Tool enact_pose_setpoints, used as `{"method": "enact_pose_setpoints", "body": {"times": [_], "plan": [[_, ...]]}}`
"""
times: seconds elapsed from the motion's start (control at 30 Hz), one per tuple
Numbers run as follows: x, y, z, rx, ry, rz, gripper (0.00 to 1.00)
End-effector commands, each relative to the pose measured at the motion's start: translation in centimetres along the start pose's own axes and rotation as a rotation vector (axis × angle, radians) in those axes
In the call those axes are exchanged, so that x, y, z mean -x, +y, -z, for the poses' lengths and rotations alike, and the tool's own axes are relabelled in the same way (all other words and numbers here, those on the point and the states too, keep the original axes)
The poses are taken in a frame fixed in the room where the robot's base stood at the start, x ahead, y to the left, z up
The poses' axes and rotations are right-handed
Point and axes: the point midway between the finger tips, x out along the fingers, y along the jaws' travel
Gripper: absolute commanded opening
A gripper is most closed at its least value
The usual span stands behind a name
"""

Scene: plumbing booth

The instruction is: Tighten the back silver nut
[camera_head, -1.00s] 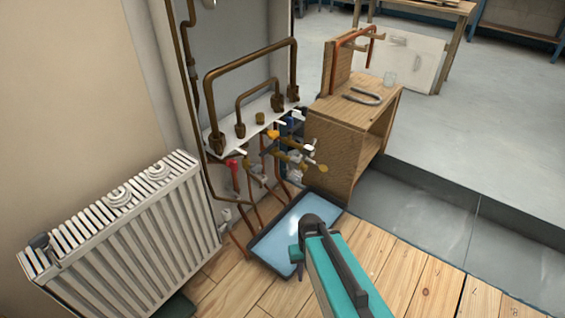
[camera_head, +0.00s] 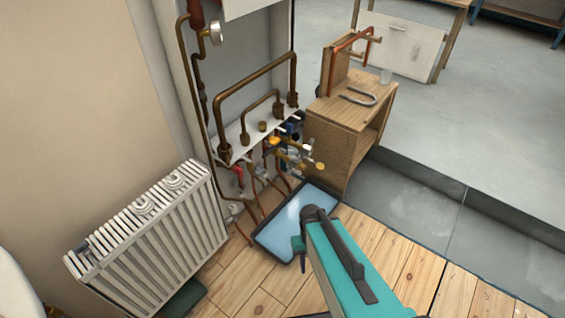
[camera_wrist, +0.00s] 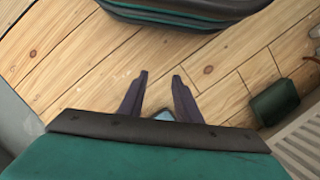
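The pipework (camera_head: 262,128) with its valves and fittings stands against the back wall in the head view. Brass and copper pipes, a red valve (camera_head: 238,176) and an orange-yellow handle (camera_head: 272,141) show there. Silver-looking fittings (camera_head: 306,146) sit in this cluster, but single nuts are too small to tell apart. My gripper (camera_wrist: 161,75) points down over the wooden floor in the wrist view, its two dark fingers apart and nothing held between them. In the head view my teal arm hides most of it. It is well apart from the pipes.
A blue tray (camera_head: 286,226) lies on the floor below the pipes. A white radiator (camera_head: 150,245) stands at left, with a dark green box (camera_head: 183,300) beside its foot. A wooden cabinet (camera_head: 345,130) stands right of the pipes. A grey step edge runs along the right.

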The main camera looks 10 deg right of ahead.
Motion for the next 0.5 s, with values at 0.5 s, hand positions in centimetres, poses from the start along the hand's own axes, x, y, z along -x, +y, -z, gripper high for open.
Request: {"method": "enact_pose_setpoints", "body": {"times": [0.5], "plan": [[6.0, 0.1, -5.5, -0.001, -0.067, 0.0, 0.3]]}}
